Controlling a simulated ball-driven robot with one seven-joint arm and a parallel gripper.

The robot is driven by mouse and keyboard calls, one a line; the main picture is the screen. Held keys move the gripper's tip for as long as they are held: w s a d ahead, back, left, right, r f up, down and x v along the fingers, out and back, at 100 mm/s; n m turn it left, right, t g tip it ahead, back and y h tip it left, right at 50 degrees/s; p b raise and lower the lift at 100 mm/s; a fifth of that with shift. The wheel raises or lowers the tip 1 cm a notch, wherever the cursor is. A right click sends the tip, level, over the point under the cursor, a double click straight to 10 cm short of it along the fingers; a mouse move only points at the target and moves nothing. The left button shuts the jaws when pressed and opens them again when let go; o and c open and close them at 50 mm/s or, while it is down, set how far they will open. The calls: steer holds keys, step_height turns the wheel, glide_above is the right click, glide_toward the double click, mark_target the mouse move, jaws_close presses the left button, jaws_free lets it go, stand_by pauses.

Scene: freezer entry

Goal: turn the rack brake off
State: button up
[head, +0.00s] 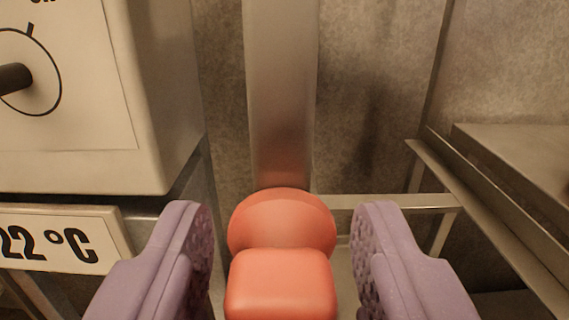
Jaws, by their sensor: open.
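An orange knob (281,284), which looks like the rack brake, is low in the middle of the head view. It has a rounded disc behind and a blocky handle that points toward me. It is in front of a vertical metal post (281,90). My gripper (281,218) is open, with one purple finger on each side of the knob. A gap shows between each finger and the knob, so neither finger visibly touches it. The lower end of the handle is cut off by the picture's edge.
A pale control box (150,90) with a dark dial knob (14,78) stands at the left. A "22 °C" sign (60,238) is below it. Metal rack rails (500,215) and a shelf (520,150) are close at the right. A grey wall (380,90) is behind.

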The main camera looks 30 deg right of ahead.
steer(key=shift+w+d, duration=0.35)
steer(key=shift+w, duration=0.2)
steer(key=shift+c, duration=0.5)
jaws_close()
